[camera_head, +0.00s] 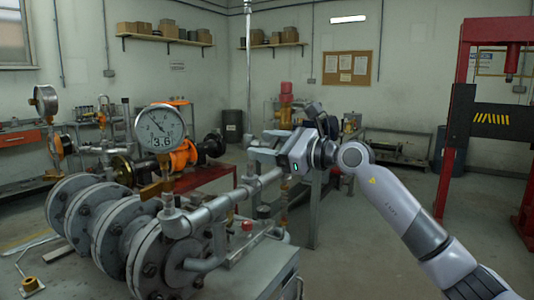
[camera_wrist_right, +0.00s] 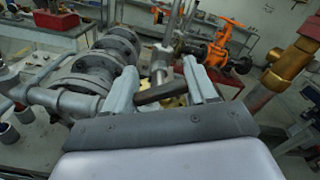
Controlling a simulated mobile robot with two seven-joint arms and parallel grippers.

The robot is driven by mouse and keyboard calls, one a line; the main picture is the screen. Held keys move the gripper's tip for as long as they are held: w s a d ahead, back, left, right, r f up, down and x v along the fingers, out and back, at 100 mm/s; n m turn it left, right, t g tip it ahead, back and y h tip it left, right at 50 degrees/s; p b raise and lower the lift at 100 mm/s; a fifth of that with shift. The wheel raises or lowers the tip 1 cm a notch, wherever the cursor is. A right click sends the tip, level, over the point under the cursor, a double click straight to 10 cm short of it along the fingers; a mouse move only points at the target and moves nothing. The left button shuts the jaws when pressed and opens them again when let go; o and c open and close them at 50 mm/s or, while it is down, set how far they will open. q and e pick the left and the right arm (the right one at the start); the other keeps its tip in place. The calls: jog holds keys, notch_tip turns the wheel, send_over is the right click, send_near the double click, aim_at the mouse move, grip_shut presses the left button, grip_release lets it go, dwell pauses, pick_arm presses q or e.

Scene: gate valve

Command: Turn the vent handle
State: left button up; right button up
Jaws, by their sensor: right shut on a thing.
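My right gripper (camera_head: 262,148) reaches in from the right over the pipework, just right of the round gauge (camera_head: 160,128). In the right wrist view its two fingers (camera_wrist_right: 163,80) stand either side of a short grey-brown bar, which I take to be the vent handle (camera_wrist_right: 160,91). The gripper is shut on this bar, which lies slightly tilted across the gap between the fingers. In the head view the handle is hidden by the gripper. My left gripper is not in view.
Large grey flanges (camera_head: 120,235) and a grey pipe (camera_head: 225,203) lie left of and below the gripper. An orange valve (camera_head: 183,154) stands behind the gauge. A red press frame (camera_head: 465,110) stands at the right. Floor behind my arm is mostly clear.

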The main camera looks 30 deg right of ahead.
jog(key=shift+d+n+b, duration=0.1)
jog(key=shift+n+b, duration=0.35)
jog(key=shift+n, duration=0.45)
jog(key=n+b, duration=0.1)
jog(key=n, duration=0.1)
jog(key=shift+n, duration=0.4)
jog(key=shift+r+n+b, duration=0.1)
jog(key=shift+n+b, duration=0.25)
jog(key=shift+n, duration=0.45)
jog(key=shift+n+b, duration=0.45)
jog(key=shift+n, duration=1.05)
jog(key=shift+r, duration=0.1)
jog(key=o, duration=1)
